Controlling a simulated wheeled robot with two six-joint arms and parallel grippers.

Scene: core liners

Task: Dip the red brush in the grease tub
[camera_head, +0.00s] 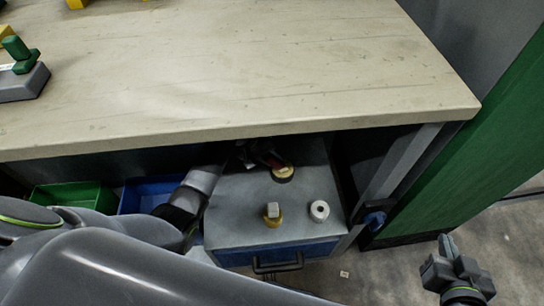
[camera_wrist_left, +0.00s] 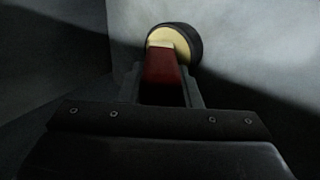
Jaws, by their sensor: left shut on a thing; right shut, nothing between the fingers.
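The red brush (camera_wrist_left: 164,72) is in my left gripper (camera_wrist_left: 160,88), with its handle between the fingers and its pale tip pointing away. The grease tub (camera_head: 283,176), round and dark with cream-coloured grease, stands on the grey cabinet top under the bench. In the left wrist view the brush tip overlaps the cream inside of the tub (camera_wrist_left: 188,42); I cannot tell whether it touches the grease. In the head view my left gripper (camera_head: 259,157) is partly hidden in shadow beside the tub. My right gripper (camera_head: 446,248) is shut and empty at the lower right, over the floor.
A yellow-based piece with a grey block (camera_head: 272,213) and a white ring (camera_head: 319,211) stand on the cabinet top (camera_head: 240,225). The bench edge (camera_head: 250,130) overhangs it. Green (camera_head: 75,194) and blue (camera_head: 146,191) bins are left; a green panel (camera_head: 460,150) stands right.

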